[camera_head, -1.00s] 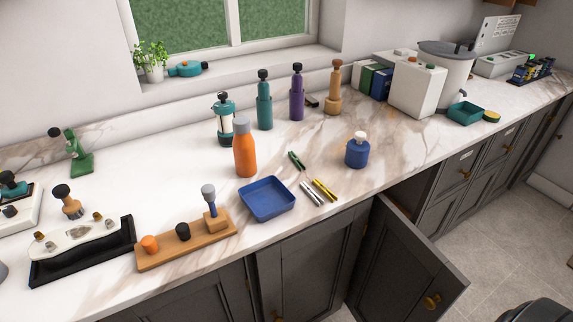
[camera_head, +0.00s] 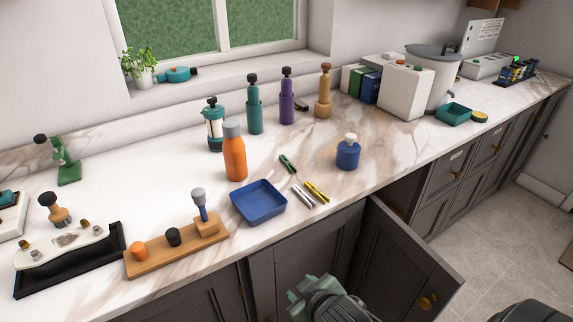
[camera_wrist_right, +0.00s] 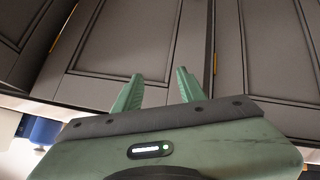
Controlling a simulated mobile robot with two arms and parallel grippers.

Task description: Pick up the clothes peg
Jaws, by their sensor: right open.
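Three small slim objects lie on the marble counter: a green one (camera_head: 288,164), a silver one (camera_head: 303,195) and a yellow one (camera_head: 317,192). They look like pegs or clips. At this size I cannot tell for sure which is the clothes peg. My right gripper (camera_head: 304,290) is at the bottom of the head view, in front of the cabinets and apart from these objects. In the right wrist view its two green fingers (camera_wrist_right: 158,76) are apart with nothing between them, against grey cabinet doors. My left gripper is not in view.
A blue tray (camera_head: 258,203) sits left of the small objects, with an orange bottle (camera_head: 234,155) behind it. A blue pump bottle (camera_head: 348,154) stands to their right. A cabinet door (camera_head: 408,264) hangs open below the counter edge.

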